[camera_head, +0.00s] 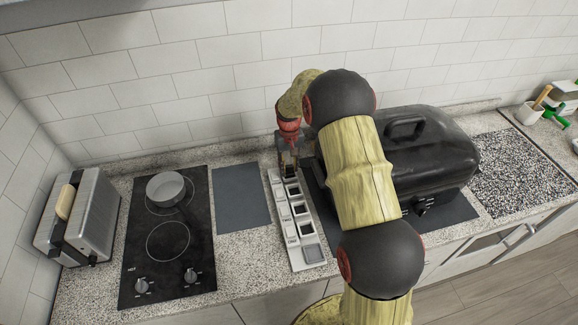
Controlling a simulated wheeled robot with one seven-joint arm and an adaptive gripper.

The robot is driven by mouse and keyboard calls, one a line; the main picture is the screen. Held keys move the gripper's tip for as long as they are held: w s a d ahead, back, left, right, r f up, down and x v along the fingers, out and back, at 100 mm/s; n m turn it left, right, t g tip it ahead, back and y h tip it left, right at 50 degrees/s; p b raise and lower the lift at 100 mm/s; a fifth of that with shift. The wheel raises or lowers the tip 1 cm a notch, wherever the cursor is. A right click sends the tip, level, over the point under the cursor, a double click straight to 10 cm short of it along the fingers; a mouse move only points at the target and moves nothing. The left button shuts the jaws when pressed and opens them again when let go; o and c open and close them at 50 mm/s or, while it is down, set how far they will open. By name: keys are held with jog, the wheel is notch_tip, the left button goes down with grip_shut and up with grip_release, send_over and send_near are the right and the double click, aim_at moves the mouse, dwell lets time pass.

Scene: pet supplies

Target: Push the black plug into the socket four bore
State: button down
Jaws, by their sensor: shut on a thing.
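A pale grey socket strip (280,218) lies on the counter, running from the back towards the front. It has a row of raised blocks with dark square bores and a grey pad at its front end. I cannot tell which bore is number four. My gripper (289,163) is at the back end of the strip, pointing down, shut on a small dark thing that looks like the black plug (290,171). The plug is small and partly hidden by the fingers. I cannot tell whether it touches the strip or sits in a bore.
A black roaster (436,150) stands close right of the strip, partly behind my arm. A dark grey mat (241,196) lies left of it. Further left are a cooktop (143,225) with a pan (166,187) and a toaster (89,225). The tiled wall is close behind.

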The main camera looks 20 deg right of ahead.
jog(key=shift+f, duration=0.65)
jog(key=c, duration=1.4)
grip_release()
jog(key=shift+r, duration=0.15)
notch_tip(320, 180, up, 12)
jog(key=shift+w+f, duration=0.1)
